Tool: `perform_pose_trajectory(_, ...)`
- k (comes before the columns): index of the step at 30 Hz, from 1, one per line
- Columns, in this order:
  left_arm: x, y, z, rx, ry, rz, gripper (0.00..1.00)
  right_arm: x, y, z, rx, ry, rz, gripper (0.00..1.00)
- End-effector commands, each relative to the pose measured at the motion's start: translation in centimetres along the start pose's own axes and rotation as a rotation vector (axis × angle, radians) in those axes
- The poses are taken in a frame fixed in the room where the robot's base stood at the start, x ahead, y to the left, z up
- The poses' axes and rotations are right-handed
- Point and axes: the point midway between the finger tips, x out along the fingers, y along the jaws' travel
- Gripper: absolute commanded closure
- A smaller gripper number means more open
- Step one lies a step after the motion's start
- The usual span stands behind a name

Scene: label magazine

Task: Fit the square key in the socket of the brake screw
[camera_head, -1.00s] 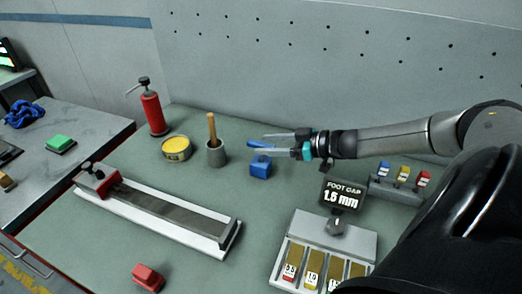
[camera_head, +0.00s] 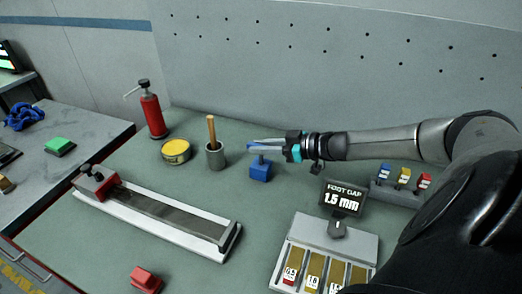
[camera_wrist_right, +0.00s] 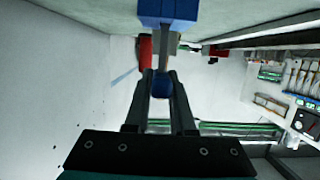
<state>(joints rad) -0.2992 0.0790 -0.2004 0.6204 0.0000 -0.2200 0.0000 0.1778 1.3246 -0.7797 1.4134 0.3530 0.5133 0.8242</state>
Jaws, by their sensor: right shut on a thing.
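The square key has a blue handle (camera_wrist_right: 162,86) and a grey metal shank (camera_wrist_right: 159,58); its handle also shows at the fingers in the head view (camera_head: 257,147). My right gripper (camera_head: 262,146) is shut on this handle, with a finger on each side in the wrist view (camera_wrist_right: 161,82). The shank points to a blue block (camera_head: 260,169) just below; whether it still sits in that block I cannot tell. The long magazine (camera_head: 160,220) with a red end block lies at the left. I cannot make out the brake screw or its socket. My left gripper is out of view.
A grey cup (camera_head: 216,155) with a wooden handle, a yellow tin (camera_head: 176,151) and a red bottle (camera_head: 152,115) stand left of the gripper. A foot gap display (camera_head: 343,197), label tray (camera_head: 286,262) and rack (camera_head: 398,190) stand right. A red block (camera_head: 146,279) lies in front.

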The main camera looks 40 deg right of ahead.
Motion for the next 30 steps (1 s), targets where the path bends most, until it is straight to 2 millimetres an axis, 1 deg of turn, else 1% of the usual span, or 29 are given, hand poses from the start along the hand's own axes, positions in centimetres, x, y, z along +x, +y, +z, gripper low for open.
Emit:
perform_pose_trajectory(1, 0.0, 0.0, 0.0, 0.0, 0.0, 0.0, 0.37, 0.0, 0.0, 0.0, 0.0, 0.0, 0.0, 0.92)
perform_pose_trajectory(3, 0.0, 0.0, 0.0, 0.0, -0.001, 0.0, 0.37, 0.0, 0.0, 0.0, 0.0, 0.0, 0.0, 1.0)
perform_pose_trajectory(20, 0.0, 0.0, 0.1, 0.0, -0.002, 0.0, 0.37, -0.1, 0.0, -0.1, -0.001, 0.0, 0.0, 1.0)
perform_pose_trajectory(23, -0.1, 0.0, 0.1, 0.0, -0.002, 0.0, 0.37, -0.2, 0.0, -0.5, -0.001, 0.0, 0.0, 1.0)
perform_pose_trajectory(26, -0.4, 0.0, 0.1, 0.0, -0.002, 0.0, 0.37, -0.5, 0.1, -1.4, -0.002, 0.0, 0.001, 1.0)
perform_pose_trajectory(30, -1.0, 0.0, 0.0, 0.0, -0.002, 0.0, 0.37, -1.1, 0.1, -3.5, -0.005, 0.0, 0.0, 1.0)
